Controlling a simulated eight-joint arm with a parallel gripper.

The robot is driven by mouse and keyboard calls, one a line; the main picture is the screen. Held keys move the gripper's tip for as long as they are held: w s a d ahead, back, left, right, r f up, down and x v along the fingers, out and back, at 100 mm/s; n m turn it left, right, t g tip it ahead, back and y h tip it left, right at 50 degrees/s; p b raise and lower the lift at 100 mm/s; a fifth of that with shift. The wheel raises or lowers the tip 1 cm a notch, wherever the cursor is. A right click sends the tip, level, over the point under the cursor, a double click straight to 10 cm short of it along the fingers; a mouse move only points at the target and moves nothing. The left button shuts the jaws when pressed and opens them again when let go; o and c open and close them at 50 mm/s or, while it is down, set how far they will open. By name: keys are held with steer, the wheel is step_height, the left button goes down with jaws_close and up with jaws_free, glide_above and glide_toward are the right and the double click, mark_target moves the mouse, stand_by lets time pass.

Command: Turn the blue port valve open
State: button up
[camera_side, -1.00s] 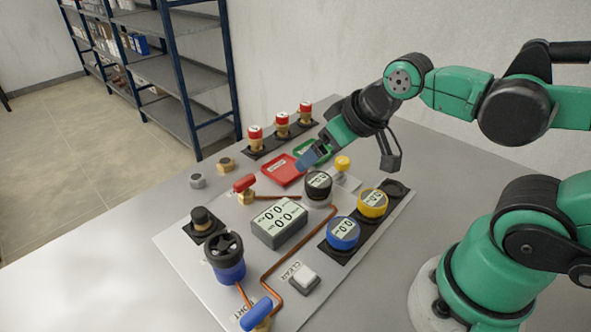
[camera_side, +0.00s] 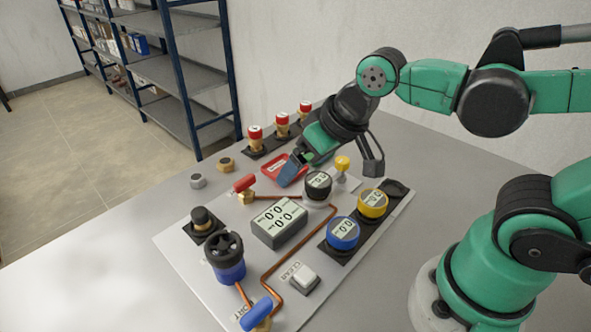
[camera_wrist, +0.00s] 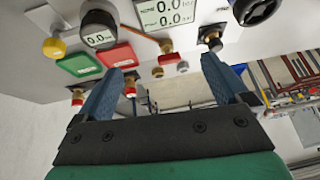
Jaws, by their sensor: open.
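The blue port valve (camera_side: 257,313) is a blue lever handle on a brass body at the front edge of the panel in the side view, beside lettering partly reading "PORT". A copper pipe runs to it. My gripper (camera_side: 287,172) is above the back of the panel, near the red tray, far from the blue valve. In the wrist view my gripper (camera_wrist: 165,85) shows two blue fingers spread apart with nothing between them. The blue valve does not show in the wrist view.
The panel carries a red-handled valve (camera_side: 244,183), a grey display box (camera_side: 279,222), a blue gauge (camera_side: 342,233), a yellow gauge (camera_side: 373,203), a black-topped blue cylinder (camera_side: 227,260) and a white button (camera_side: 299,276). Red-capped fittings (camera_side: 282,128) stand behind. The table's left front is clear.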

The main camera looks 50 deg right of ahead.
steer(key=s+a+f+g, duration=0.1)
steer(key=a+g, duration=0.2)
steer(key=a, duration=0.5)
steer(key=g, duration=0.3)
glide_above(256, 311)
step_height(256, 311, down, 3)
steer(key=shift+w+d+r+h, duration=0.1)
steer(key=shift+r+h, duration=0.05)
steer(key=shift+h, duration=0.15)
steer(key=shift+f, duration=2.85)
steer(key=c, duration=1.3)
